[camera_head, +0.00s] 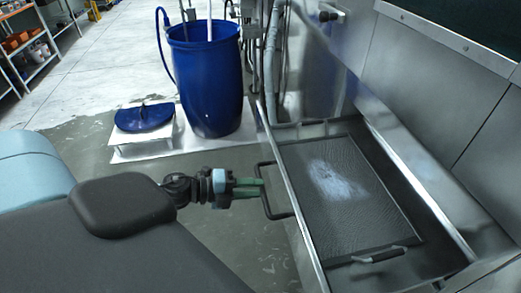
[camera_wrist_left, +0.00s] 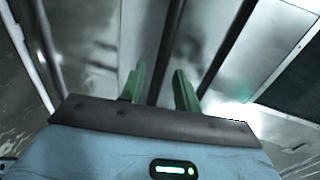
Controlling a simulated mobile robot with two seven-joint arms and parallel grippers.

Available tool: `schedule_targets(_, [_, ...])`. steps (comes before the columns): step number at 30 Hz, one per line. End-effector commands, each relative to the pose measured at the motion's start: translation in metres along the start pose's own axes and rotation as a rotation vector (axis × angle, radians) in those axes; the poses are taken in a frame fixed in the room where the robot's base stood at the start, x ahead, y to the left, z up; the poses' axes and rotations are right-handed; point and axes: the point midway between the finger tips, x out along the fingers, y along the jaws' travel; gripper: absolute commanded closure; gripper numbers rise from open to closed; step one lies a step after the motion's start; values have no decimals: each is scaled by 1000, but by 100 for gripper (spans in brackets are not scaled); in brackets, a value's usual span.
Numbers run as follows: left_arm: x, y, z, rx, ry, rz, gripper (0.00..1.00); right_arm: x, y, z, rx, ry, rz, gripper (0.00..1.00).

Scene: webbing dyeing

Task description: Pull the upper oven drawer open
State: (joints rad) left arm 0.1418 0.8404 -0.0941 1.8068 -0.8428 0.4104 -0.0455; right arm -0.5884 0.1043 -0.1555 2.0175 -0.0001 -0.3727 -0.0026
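The upper oven drawer (camera_head: 293,190) stands out from the steel oven at the right of the head view, its interior visible from above. Its dark U-shaped handle (camera_head: 268,205) sticks out from the front edge towards my left gripper. My left gripper (camera_head: 258,187) has its green fingertips at the handle; contact is too small to tell. In the left wrist view the two green fingers (camera_wrist_left: 159,88) are apart, with a dark bar (camera_wrist_left: 168,45) showing between them. My right gripper is not in view.
A dark mesh tray (camera_head: 340,185) with a handle (camera_head: 380,255) lies inside the drawer. A blue barrel (camera_head: 208,85) and a blue lid (camera_head: 144,117) stand on low white platforms behind. Shelves (camera_head: 30,45) are far left. Wet floor in front of the drawer looks clear.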

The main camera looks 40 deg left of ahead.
Motion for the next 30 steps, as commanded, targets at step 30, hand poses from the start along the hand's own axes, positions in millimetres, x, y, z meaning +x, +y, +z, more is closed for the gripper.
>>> schedule_targets(30, [-48,0,0,0,1,-1,68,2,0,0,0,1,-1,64])
